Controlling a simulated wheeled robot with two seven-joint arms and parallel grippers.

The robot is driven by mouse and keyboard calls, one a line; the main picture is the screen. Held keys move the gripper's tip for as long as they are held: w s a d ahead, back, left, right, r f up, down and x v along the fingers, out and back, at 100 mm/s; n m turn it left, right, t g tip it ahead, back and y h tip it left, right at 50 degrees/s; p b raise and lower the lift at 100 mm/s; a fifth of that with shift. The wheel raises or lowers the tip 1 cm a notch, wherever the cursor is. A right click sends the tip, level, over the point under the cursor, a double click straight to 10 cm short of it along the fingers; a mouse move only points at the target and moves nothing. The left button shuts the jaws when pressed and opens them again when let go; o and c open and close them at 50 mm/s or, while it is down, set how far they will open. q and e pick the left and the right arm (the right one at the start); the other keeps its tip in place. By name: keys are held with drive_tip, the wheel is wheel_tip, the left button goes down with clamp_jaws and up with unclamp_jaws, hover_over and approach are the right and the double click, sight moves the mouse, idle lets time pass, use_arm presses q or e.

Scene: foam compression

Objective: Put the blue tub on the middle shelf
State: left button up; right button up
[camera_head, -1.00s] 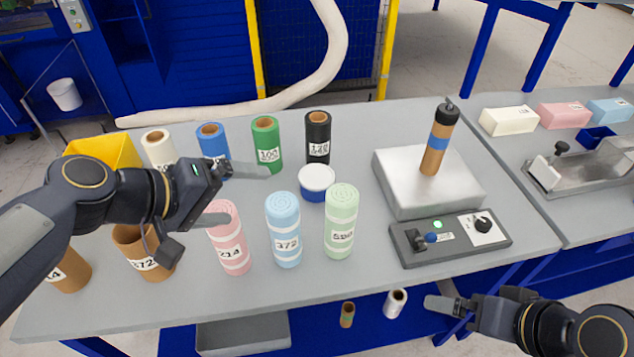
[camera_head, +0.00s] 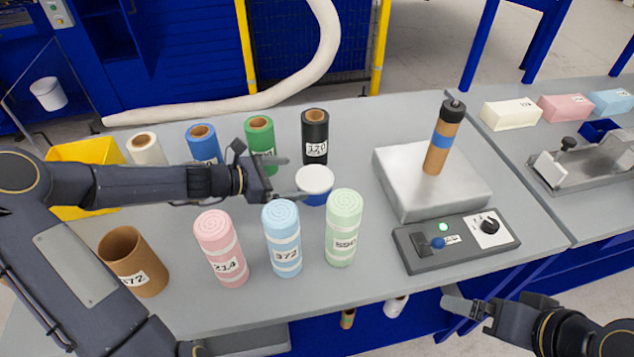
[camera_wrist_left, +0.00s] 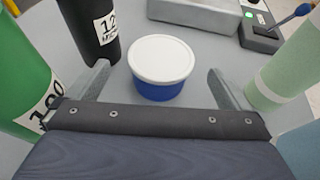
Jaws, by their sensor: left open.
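The blue tub (camera_head: 314,190) with a white lid stands upright on the grey table, between the black roll and the green foam roll. My left gripper (camera_head: 287,178) is open just to the left of the tub, its fingers pointing at it. In the left wrist view the tub (camera_wrist_left: 161,84) is centred ahead of the two spread fingers, and a gap shows between it and them. My right gripper (camera_head: 466,309) is at the lower right, off the table's front edge; its jaw opening is unclear. I cannot make out a middle shelf.
A green roll (camera_head: 261,140) and a black roll (camera_head: 315,135) stand behind the tub. Pink (camera_head: 221,250), blue (camera_head: 283,240) and pale green (camera_head: 343,230) foam rolls stand in front. A metal block (camera_head: 432,185) and a control box (camera_head: 457,243) are to the right.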

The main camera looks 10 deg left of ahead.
sight(313, 178)
use_arm(q)
drive_tip(key=p+x, duration=0.1)
drive_tip(key=x, duration=0.6)
drive_tip(key=shift+w+d+f, duration=0.1)
drive_tip(key=shift+d+f, duration=0.15)
drive_tip(key=shift+d, duration=0.05)
drive_tip(key=shift+c, duration=0.4)
drive_tip(key=c, duration=1)
